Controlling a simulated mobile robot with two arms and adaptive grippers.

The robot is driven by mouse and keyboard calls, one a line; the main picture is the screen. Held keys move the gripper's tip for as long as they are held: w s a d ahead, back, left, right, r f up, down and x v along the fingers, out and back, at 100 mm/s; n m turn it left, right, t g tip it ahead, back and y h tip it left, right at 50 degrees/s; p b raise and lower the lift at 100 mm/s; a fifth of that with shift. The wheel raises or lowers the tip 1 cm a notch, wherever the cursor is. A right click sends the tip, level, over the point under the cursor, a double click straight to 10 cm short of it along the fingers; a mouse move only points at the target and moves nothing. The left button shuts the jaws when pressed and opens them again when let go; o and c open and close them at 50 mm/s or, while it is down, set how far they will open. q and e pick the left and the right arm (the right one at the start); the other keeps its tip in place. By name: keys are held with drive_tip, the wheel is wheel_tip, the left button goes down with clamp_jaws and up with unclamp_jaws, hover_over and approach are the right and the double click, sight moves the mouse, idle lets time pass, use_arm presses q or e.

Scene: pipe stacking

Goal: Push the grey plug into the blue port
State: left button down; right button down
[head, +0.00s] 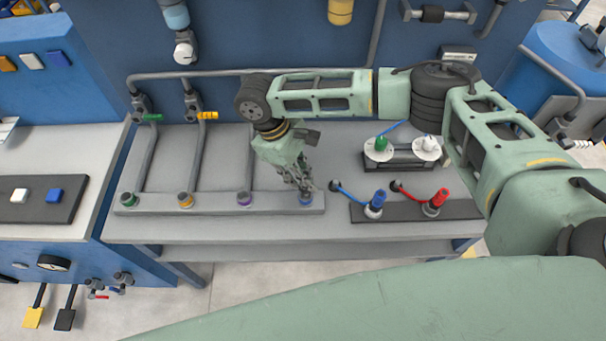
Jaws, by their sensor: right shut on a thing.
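A blue-ringed port (306,199) sits at the right end of the light grey rail on the bench, in the head view. My right gripper (305,185) points down just above this port, very near or touching it. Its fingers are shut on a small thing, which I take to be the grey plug. The fingers mostly hide the plug, so I cannot tell how far it sits in the port. My left gripper is not in view.
Green (128,199), yellow (185,200) and purple (244,199) ports line the same rail (215,204). To the right, blue (377,199) and red (439,197) connectors stand on a dark strip. Behind them is a black holder with white round pieces (427,147). Grey pipes run behind.

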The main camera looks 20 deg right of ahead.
drive_tip(key=shift+f, duration=0.65)
drive_tip(key=shift+f, duration=0.95)
idle(0.4)
drive_tip(key=c, duration=1.5)
unclamp_jaws()
drive_tip(key=shift+c, duration=0.2)
